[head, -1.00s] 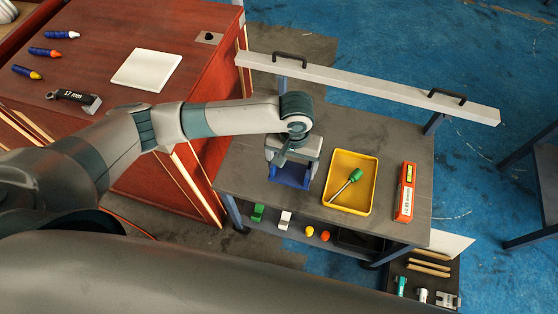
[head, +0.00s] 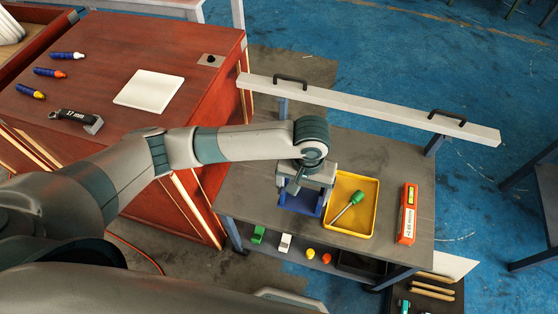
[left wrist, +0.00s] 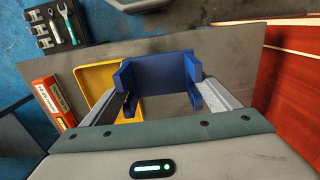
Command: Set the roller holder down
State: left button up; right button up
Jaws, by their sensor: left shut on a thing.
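The roller holder (head: 303,204) is a blue U-shaped bracket. My left gripper (head: 304,189) is shut on it, low over the grey worktable (head: 262,192), just left of the yellow tray. In the left wrist view the blue holder (left wrist: 160,72) sits between the two grey fingers, its back plate level and side walls pointing toward me. It partly covers the edge of the tray in that view. I cannot tell whether its underside touches the tabletop. My right gripper is not in view.
The yellow tray (head: 369,213) holds a green-handled screwdriver (head: 350,205). An orange-red box (head: 408,214) lies to its right. A pale beam with two black handles (head: 370,108) runs along the table's far side. The red cabinet (head: 120,62) stands left. Tabletop behind the holder is free.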

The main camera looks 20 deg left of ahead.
pick_arm(q)
jog(key=a+r, duration=1.6)
jog(key=r, duration=0.4)
jog(key=shift+w, duration=0.25)
jog(key=shift+a, duration=0.1)
